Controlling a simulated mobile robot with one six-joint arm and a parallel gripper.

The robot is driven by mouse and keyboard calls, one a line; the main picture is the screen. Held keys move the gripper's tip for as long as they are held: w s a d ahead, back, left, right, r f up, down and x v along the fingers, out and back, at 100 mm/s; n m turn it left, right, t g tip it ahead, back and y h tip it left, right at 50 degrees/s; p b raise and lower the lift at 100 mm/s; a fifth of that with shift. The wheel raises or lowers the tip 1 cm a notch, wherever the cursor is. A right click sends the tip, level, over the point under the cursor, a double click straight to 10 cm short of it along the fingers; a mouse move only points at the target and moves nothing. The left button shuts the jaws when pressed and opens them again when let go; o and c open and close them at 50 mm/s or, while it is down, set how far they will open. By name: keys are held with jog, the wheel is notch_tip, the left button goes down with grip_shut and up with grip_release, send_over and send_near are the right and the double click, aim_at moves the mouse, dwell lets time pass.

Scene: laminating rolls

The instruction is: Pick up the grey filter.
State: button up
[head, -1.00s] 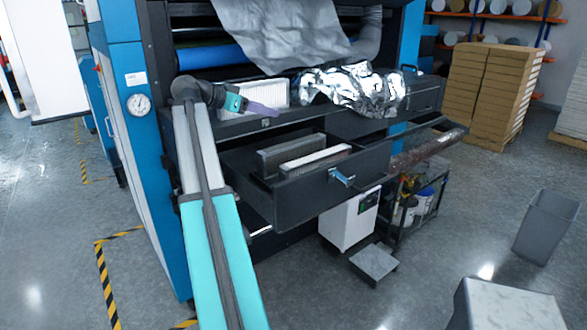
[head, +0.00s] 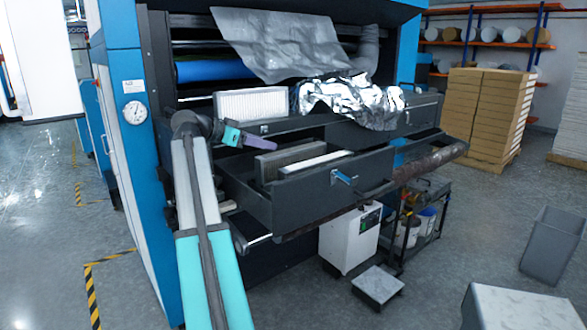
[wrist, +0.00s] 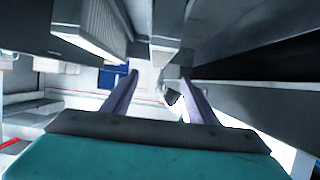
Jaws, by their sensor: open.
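The grey filter (head: 285,160) is a long dark-grey box standing in the open drawer (head: 315,202) of the machine. A white-topped filter (head: 326,161) lies beside it, on its near side. My gripper (head: 262,143) has purple fingers and is open and empty. It is at the drawer's left end, just above the grey filter's far left end in the picture. In the wrist view my open fingers (wrist: 160,76) point ahead with nothing between them. A ribbed filter (wrist: 98,25) shows at upper left there; I cannot tell which one it is.
A white pleated filter (head: 252,105) stands on the ledge behind the drawer. Crumpled silver foil (head: 350,98) lies to its right, and a grey sheet (head: 285,45) hangs above. A brown roll (head: 425,172) sticks out at the right. The floor in front holds a white box unit (head: 348,235).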

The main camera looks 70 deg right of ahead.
aim_at(291, 150)
jog(key=shift+p+x, duration=0.65)
jog(key=shift+x, duration=3.65)
jog(key=shift+f, duration=0.1)
jog(key=shift+p+x, duration=0.85)
jog(key=shift+x, duration=1.7)
jog(key=shift+c, duration=0.3)
grip_shut()
